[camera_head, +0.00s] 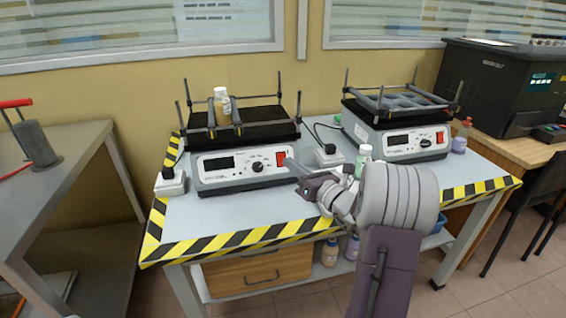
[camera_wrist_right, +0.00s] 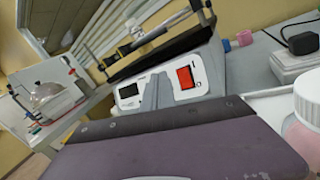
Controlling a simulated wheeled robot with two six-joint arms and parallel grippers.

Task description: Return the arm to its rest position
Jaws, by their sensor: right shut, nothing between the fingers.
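My right arm reaches in from the lower right of the head view. My right gripper (camera_head: 290,165) points left, just in front of the red switch on the left shaker (camera_head: 241,168). Its fingers are together with nothing between them. In the right wrist view the closed gripper (camera_wrist_right: 153,85) stands before the shaker's front panel, which carries a red switch (camera_wrist_right: 187,77). I cannot tell whether the tip touches the panel. A bottle with a pale cap (camera_head: 222,103) stands on the left shaker's platform between the clamp bars. My left gripper is not in view.
A second shaker (camera_head: 399,140) stands to the right. White power sockets (camera_head: 170,183) sit on the table. Yellow-black tape (camera_head: 240,238) marks the table's edge. The front left tabletop is clear.

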